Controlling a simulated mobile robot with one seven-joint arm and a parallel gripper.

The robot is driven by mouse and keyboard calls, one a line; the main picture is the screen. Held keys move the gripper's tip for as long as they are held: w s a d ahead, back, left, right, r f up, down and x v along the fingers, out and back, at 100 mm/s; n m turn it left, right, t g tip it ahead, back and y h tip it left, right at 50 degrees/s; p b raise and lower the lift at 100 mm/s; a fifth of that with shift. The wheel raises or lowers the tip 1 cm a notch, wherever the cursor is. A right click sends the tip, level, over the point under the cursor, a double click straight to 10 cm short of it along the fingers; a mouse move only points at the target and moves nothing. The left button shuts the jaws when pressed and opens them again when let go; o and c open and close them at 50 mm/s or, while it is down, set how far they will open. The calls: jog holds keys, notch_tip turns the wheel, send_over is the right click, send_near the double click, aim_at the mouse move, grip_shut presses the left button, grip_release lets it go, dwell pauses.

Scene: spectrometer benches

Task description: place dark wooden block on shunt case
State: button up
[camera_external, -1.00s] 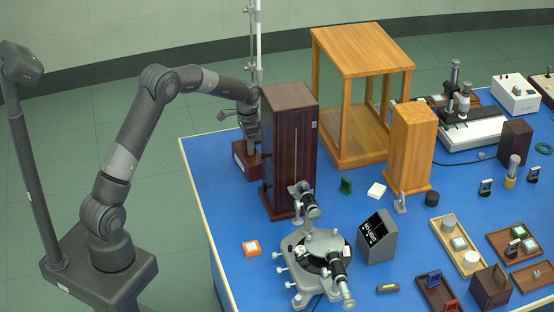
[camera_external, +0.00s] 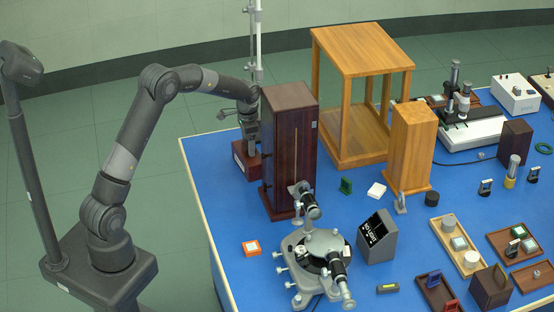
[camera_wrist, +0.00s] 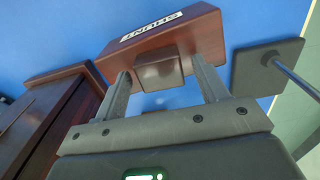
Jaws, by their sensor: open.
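The shunt case (camera_wrist: 165,38) is a red-brown box with a white SHUNT label, at the top of the wrist view. It also shows in the external view (camera_external: 243,160), at the back left of the blue table beside the tall dark cabinet. A small dark wooden block (camera_wrist: 159,73) sits between my gripper's fingers and appears to rest on the shunt case; its exact contact is hard to tell. My gripper (camera_wrist: 161,66) is open around the block, with a gap visible at the right finger. In the external view my gripper (camera_external: 249,131) is just above the case, partly obscured.
The tall dark cabinet (camera_external: 290,150) stands close at the right of my gripper; it is at the left in the wrist view (camera_wrist: 45,125). A grey stand base (camera_wrist: 262,70) with a rod is close on the other side. A spectrometer (camera_external: 315,255) stands nearer the front.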

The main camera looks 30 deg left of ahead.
notch_tip(320, 180, up, 11)
jog(key=s+a+r+n+t, duration=0.1)
jog(key=s+a+r+n, duration=0.1)
jog(key=s+a+r, duration=0.5)
jog(key=s+a+r+n+t, duration=0.2)
jog(key=s+r, duration=0.4)
jog(key=s, duration=0.5)
jog(key=s+a+f+n+t, duration=0.1)
jog(key=s+a+n, duration=0.1)
jog(key=s, duration=0.8)
jog(key=s+a+f+n+t, duration=0.1)
jog(key=s+a+f+n, duration=0.1)
jog(key=s, duration=0.7)
jog(key=shift+s+a+n+t, duration=0.3)
jog(key=shift+s+a+n, duration=0.15)
jog(key=shift+a, duration=0.3)
